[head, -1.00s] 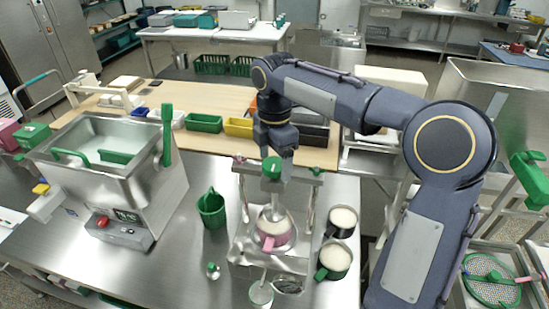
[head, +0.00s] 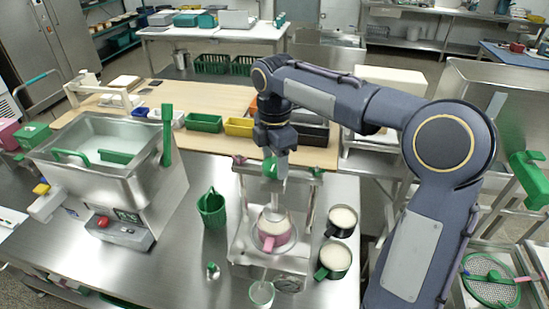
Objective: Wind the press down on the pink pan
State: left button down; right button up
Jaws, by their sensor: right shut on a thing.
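The pink pan (head: 274,238) sits low inside the steel press (head: 239,248), with its pink handle toward me. Pale round content shows at its top. The press's screw stands above the pan, but I cannot tell whether its plate touches the content. My right gripper (head: 281,174) points down at the top of the press. It is shut on the press's winding handle, whose green knob (head: 270,169) shows just left of the fingers. The fingers hide part of the handle. My left gripper is not in view.
A small cup (head: 261,293) stands before the press. Two dark pans with pale content, one (head: 341,221) farther back and one (head: 334,260) nearer, stand right of it. A green jug (head: 212,209) stands left, near a steel tank machine (head: 110,180). Bare steel table lies between them.

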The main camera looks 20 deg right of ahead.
jog(key=m+p, duration=0.1)
jog(key=m, duration=0.2)
jog(key=shift+r, duration=0.1)
jog(key=m, duration=0.3)
jog(key=shift+m+p, duration=0.3)
jog(key=m, duration=0.3)
jog(key=shift+m, duration=0.4)
jog(key=m, duration=0.3)
jog(key=shift+m, duration=0.3)
jog(key=m, duration=0.3)
jog(key=shift+m, duration=0.3)
jog(key=m, duration=0.3)
jog(key=shift+m, duration=0.3)
jog(key=m, duration=0.4)
jog(key=shift+m, duration=1.8)
